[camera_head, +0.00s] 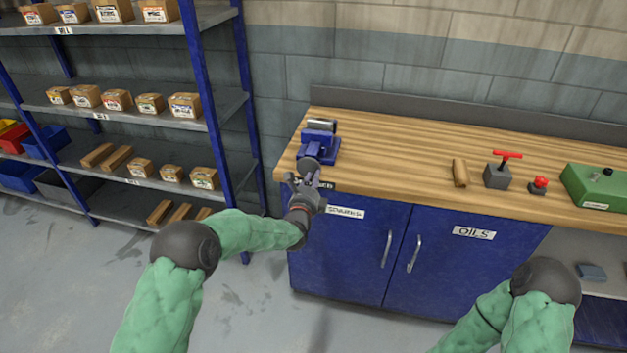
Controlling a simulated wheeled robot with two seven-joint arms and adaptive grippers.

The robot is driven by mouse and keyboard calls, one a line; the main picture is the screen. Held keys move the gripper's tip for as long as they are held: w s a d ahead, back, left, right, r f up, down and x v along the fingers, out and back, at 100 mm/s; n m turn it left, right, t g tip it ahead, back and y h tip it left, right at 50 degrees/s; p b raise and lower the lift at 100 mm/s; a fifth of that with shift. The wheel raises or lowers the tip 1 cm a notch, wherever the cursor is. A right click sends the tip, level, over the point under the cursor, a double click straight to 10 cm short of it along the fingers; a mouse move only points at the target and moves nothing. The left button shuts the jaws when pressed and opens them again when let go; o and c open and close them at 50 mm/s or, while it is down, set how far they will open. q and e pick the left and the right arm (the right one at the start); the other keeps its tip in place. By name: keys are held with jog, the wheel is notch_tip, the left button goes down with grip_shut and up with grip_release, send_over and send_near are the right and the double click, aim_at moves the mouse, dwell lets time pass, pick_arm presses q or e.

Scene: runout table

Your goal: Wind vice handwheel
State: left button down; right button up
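A blue vice (322,143) stands on the left end of the wooden bench top, near its front edge. Its grey round handwheel (308,163) faces the front of the bench. My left gripper (305,176) is just below and in front of the handwheel, its fingers pointing up toward it. The fingers look spread, but they are small and overlap the wheel's lower part, so I cannot tell if they touch or grip it. My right arm shows only at the lower right, and its gripper is not in view.
The bench top (400,150) is clear between the vice and a wooden piece (460,173). Further right are a red-handled grey block (497,177), a red-knobbed block (538,186) and a green box (597,186). Blue cupboards (345,255) are below; shelves (130,115) stand left.

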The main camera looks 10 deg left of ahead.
pick_arm(q)
jog(key=shift+a+r+n+b, duration=0.1)
jog(key=shift+r+n+b, duration=0.2)
jog(key=shift+n, duration=0.6)
jog(key=shift+a+r+n+b, duration=0.1)
jog(key=shift+n+b, duration=0.25)
jog(key=shift+n, duration=0.55)
jog(key=shift+a+r+n+b, duration=0.2)
jog(key=shift+n+b, duration=0.5)
jog(key=shift+n, duration=0.4)
jog(key=shift+r+n, duration=0.2)
jog(key=shift+n, duration=0.4)
